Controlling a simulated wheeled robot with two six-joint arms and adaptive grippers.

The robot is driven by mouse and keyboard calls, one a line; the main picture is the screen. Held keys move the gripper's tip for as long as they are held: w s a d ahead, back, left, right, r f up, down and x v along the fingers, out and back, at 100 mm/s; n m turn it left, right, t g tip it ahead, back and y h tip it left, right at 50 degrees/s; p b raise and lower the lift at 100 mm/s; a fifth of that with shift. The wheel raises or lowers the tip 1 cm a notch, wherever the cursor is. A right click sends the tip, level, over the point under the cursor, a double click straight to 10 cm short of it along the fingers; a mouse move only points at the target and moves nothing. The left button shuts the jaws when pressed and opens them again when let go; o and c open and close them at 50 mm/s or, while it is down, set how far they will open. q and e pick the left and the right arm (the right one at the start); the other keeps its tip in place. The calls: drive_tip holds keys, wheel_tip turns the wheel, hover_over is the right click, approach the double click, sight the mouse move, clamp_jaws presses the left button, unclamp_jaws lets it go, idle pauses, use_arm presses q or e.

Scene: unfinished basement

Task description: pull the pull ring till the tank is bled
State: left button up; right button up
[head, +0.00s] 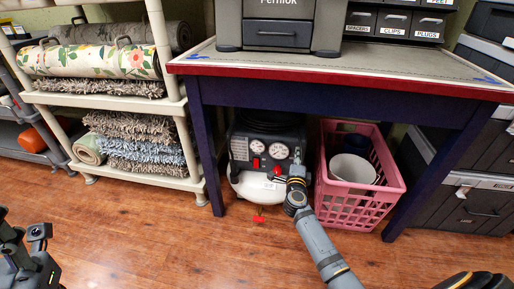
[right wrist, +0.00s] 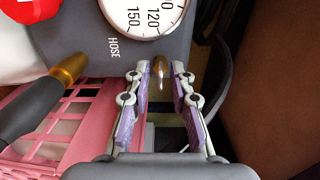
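The air compressor (head: 262,150) stands under the workbench, with two round gauges, a red knob and a white tank (head: 255,188). My right gripper (head: 296,158) is at the compressor's right side. In the right wrist view, my right gripper (right wrist: 162,73) is open, and a small brass piece (right wrist: 158,72), perhaps the pull ring, shows between its fingertips. A gap shows beside it; contact is unclear. The ring cannot be made out in the head view. My left gripper (head: 30,250) is partly cut off at lower left, away from the compressor.
A pink crate (head: 350,197) with a white bucket (head: 352,169) stands close right of the compressor. Bench legs (head: 208,150) flank both. A rug shelf (head: 105,104) is at left and dark drawers (head: 485,205) at right.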

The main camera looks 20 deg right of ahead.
drive_tip(key=shift+c, duration=0.2)
clamp_jaws()
drive_tip(key=shift+s+a+p, duration=0.3)
drive_tip(key=shift+s, duration=0.15)
idle(7.0)
